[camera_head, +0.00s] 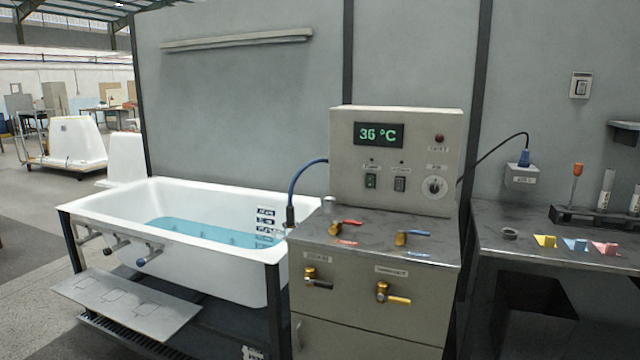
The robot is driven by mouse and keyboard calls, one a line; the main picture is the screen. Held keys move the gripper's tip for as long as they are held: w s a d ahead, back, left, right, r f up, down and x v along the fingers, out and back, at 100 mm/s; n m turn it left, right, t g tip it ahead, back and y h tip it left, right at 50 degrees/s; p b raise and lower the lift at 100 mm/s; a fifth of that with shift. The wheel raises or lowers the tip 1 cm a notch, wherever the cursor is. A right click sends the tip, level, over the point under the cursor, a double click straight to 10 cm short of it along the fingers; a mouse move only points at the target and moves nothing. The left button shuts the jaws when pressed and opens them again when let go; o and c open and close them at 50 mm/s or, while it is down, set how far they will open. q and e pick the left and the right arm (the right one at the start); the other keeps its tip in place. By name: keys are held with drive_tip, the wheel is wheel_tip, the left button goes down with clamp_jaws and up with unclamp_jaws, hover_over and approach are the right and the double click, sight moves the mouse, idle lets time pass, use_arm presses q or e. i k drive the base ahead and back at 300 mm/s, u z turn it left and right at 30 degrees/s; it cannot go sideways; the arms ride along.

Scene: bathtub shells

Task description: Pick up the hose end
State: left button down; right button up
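A blue hose or cable (302,173) arches from the left side of the grey control box down to the tub's right rim. Its dark lower end (290,215) stands roughly upright at that rim, close to the left edge of the metal cabinet; I cannot tell whether it is seated in something. No other loose hose end is clear. The white bathtub (120,203) holds blue water. Neither of my grippers is in view.
The control box (396,158) reads 36 °C. Brass valves with a red handle (347,223) and a blue handle (415,233) stick up from the cabinet top (375,250). A side bench (490,218) at right holds a rack (590,219). A grey panel (125,305) juts out before the tub.

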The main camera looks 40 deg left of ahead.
sight(290, 209)
drive_tip(key=u, duration=1.6)
drive_tip(key=k, duration=0.65)
drive_tip(key=u, duration=0.9)
drive_tip(key=i, duration=1.75)
drive_tip(key=z, duration=0.35)
